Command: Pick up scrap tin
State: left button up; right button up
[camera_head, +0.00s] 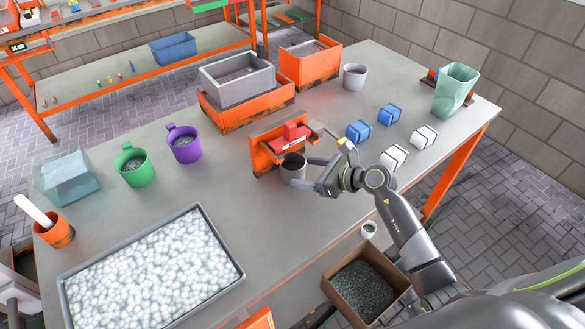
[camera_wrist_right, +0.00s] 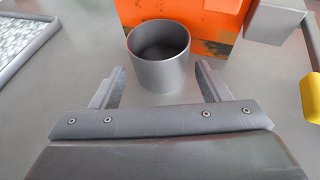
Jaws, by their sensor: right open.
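A grey cylindrical tin (camera_head: 292,170), which looks like the scrap tin, stands upright on the table against the front of an orange device (camera_head: 263,152). In the right wrist view the tin (camera_wrist_right: 160,70) is open-topped with a dark inside, just ahead of my fingers. My right gripper (camera_head: 313,174) is open and empty, low over the table to the right of the tin. In the right wrist view its fingers (camera_wrist_right: 159,84) lie apart, one toward each side of the tin's near wall. My left gripper is not in view.
Another grey tin (camera_head: 354,78) stands farther back. Blue-and-white blocks (camera_head: 388,114) lie right of the device. A purple mug (camera_head: 184,146), a green mug (camera_head: 134,166) and a pellet tray (camera_head: 150,270) are to the left. A box of dark granules (camera_head: 366,287) sits below the front edge.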

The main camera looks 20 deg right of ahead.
aim_at(293, 169)
jog(key=shift+p+x, duration=0.65)
jog(key=shift+x, duration=2.15)
jog(key=shift+f, duration=0.15)
jog(key=shift+d, duration=0.1)
jog(key=c, duration=0.7)
jog(key=shift+c, duration=0.5)
